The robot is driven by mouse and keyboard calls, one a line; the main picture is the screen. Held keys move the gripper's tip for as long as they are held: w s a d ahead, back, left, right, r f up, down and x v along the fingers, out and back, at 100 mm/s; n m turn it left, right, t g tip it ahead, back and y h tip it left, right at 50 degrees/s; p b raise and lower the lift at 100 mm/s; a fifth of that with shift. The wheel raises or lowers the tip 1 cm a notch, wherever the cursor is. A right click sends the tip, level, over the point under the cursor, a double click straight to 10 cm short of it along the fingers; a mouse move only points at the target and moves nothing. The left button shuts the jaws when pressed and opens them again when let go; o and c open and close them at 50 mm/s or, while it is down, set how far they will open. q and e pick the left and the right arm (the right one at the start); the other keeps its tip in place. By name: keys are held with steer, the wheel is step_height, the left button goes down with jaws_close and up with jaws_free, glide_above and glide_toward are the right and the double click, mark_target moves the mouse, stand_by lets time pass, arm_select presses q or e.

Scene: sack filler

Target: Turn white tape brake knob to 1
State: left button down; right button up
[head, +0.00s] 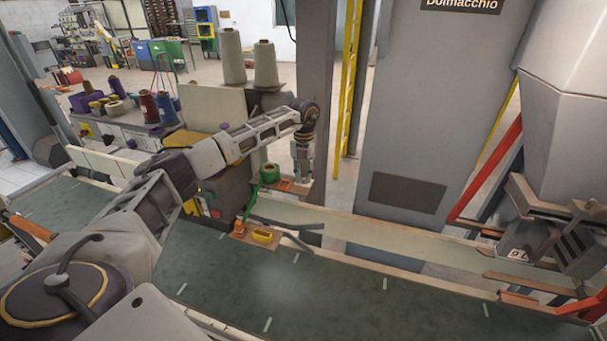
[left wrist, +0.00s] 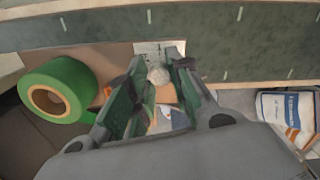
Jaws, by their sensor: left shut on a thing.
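My left arm reaches across the green conveyor (head: 330,290), and my left gripper (head: 303,178) points down at the small wooden shelf (head: 290,187) beyond it. In the left wrist view, a small round whitish knob (left wrist: 158,76) sits between the fingertips of my left gripper (left wrist: 157,70), which is shut on it. A pale plate with markings (left wrist: 150,48) lies just beyond the knob; its numbers are too small to read. The knob's pointer direction cannot be told. The fingers hide the knob in the head view. My right gripper is not in view.
A green tape roll (head: 269,173) stands close left of the gripper; it also shows in the left wrist view (left wrist: 58,90). A yellow tray (head: 262,236) sits by the conveyor. A printed sack (left wrist: 285,112) lies lower right in the wrist view. A grey column (head: 318,70) rises behind.

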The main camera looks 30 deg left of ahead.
mark_target(303, 177)
arm_select(q)
steer(key=shift+r+m, duration=0.1)
steer(key=shift+m, duration=2.1)
steer(key=shift+w, duration=0.1)
steer(key=c, duration=1.3)
jaws_free()
steer(key=shift+o, duration=0.2)
step_height(303, 177, up, 12)
